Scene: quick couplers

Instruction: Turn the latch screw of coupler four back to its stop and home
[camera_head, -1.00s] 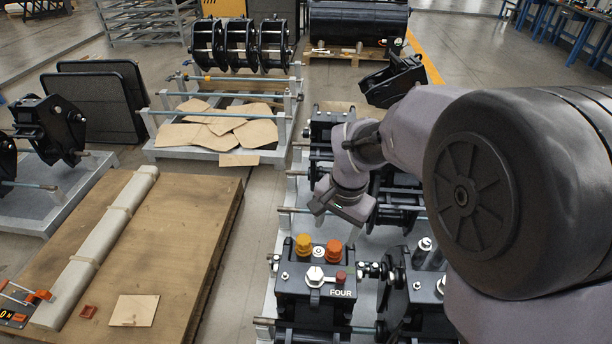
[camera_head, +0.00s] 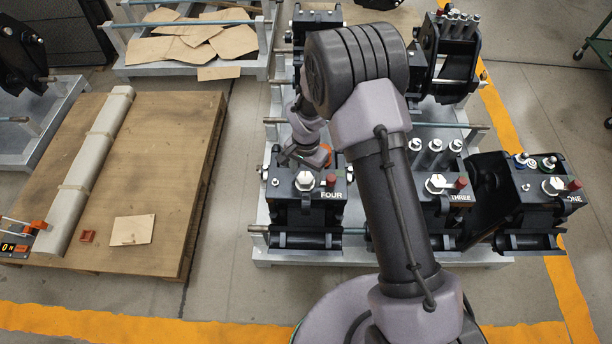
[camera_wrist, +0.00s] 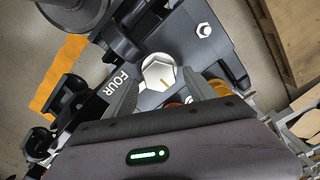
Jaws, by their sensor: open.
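Coupler four (camera_head: 285,197), a black block marked FOUR, stands on the grey rack. Its latch screw (camera_head: 304,181) is a silver hex head on top, beside a red knob (camera_head: 331,181). My gripper (camera_head: 293,160) is above the coupler's rear, just behind the screw. In the wrist view the latch screw (camera_wrist: 160,73) lies ahead of and between the two grey fingers of my gripper (camera_wrist: 171,88), which are apart and empty. A dark line marks the hex face. I cannot tell whether the fingertips reach down to the head's level.
An orange cap (camera_wrist: 218,87) sits close by the right finger in the wrist view. Coupler three (camera_head: 432,205) and coupler one (camera_head: 535,205) stand to the right. A wooden pallet (camera_head: 185,165) lies left, with clear floor between it and the rack.

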